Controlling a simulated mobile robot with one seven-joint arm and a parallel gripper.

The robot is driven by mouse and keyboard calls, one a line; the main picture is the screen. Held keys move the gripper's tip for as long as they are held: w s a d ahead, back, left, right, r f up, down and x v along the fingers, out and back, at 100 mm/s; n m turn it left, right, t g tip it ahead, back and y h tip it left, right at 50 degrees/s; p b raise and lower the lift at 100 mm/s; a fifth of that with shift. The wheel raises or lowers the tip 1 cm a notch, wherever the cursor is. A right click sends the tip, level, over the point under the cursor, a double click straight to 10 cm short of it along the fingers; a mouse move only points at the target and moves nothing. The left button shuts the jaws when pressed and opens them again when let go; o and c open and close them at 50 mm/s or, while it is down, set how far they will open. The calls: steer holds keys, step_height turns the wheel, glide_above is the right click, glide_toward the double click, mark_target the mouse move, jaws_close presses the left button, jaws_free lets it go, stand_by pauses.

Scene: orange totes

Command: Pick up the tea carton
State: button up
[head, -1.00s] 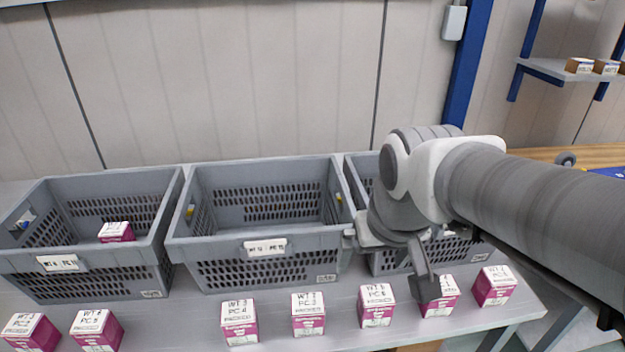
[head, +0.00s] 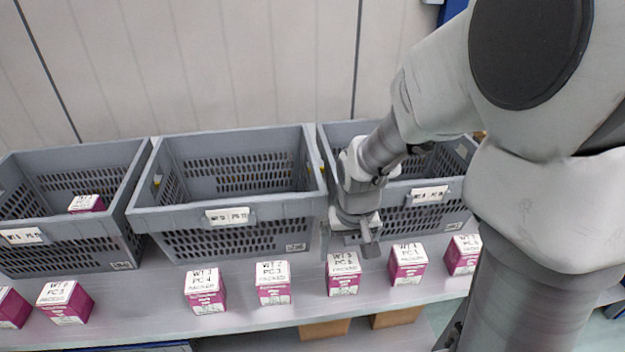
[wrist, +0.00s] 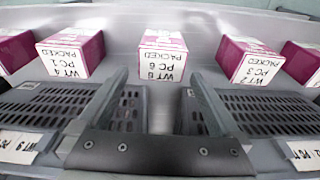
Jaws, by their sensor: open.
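Several white-and-magenta tea cartons stand in a row on the grey table, in front of the crates. One marked PC 6 (head: 343,274) stands just below my gripper (head: 350,242) in the head view. In the wrist view this carton (wrist: 162,58) is centred beyond the fingertips, and my gripper (wrist: 158,76) is open with nothing between its fingers. Other cartons stand on either side, such as the PC 3 carton (head: 272,284) to the left and the PC 1 carton (head: 407,264) to the right in the head view. The fingers do not appear to touch any carton.
Grey perforated crates stand behind the row: left (head: 120,250), middle (head: 180,215) and right (head: 455,190). Another carton (head: 86,204) lies in the left crate. Bare table (head: 240,268) shows between cartons. Brown boxes (head: 325,329) are under the table.

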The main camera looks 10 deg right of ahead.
mark_target(342, 271)
steer(key=f, duration=0.6)
steer(key=w+f+b, duration=0.1)
steer(key=f, duration=0.2)
steer(key=shift+w+a+f, duration=0.1)
steer(key=shift+f, duration=0.1)
steer(key=c, duration=1.3)
steer(key=shift+r, duration=0.15)
